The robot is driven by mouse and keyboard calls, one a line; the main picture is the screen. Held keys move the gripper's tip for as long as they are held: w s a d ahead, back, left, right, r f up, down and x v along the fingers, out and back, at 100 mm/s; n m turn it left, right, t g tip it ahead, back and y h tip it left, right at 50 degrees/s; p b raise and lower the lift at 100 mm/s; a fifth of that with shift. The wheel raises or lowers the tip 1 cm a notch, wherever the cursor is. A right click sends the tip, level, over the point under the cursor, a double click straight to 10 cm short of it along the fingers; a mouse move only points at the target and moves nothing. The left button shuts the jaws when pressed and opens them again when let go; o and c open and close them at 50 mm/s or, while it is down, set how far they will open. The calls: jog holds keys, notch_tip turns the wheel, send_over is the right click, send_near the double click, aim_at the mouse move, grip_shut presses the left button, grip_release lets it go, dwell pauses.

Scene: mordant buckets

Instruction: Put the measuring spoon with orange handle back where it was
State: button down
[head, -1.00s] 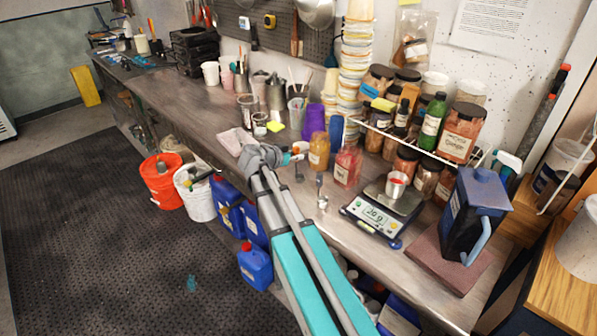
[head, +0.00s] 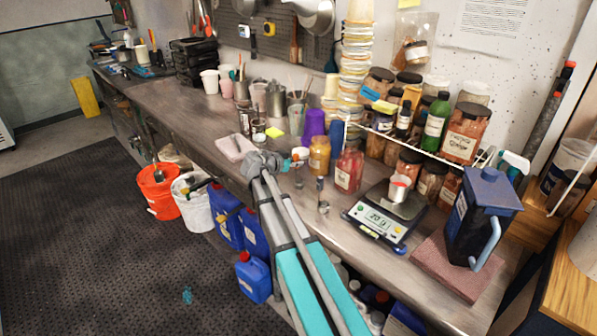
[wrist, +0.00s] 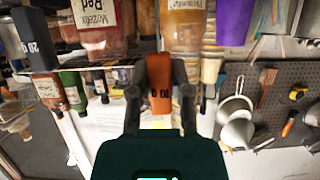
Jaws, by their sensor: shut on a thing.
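The orange handle (wrist: 159,72) of the measuring spoon shows in the wrist view, with dark marks on it, between the two fingers of my gripper (wrist: 159,88). My gripper is shut on this handle. The spoon's bowl cannot be made out. In the head view my gripper (head: 287,164) is over the bench, just left of an amber jar (head: 319,156) and a red-filled jar (head: 348,171). The spoon is too small to tell there.
The bench (head: 175,105) has bare room at the left. A scale (head: 383,220) carries a small cup (head: 399,188). A blue canister (head: 480,215) stands at the right. A purple cup (head: 314,122), a stack of tubs (head: 354,70) and a jar rack (head: 425,148) are behind.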

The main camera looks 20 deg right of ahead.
jog(key=shift+w+d+f+b, duration=0.15)
jog(key=shift+w+f+b, duration=0.3)
jog(key=shift+f+b, duration=0.3)
jog(key=shift+s+f+b, duration=0.1)
jog(key=shift+f+b, duration=1.15)
jog(key=shift+f, duration=0.05)
jog(key=shift+f, duration=0.15)
jog(key=c, duration=0.6)
grip_release()
jog(key=p+v, duration=0.4)
jog(key=v, duration=0.8)
jog(key=shift+r+p, duration=0.2)
jog(key=shift+p, duration=0.15)
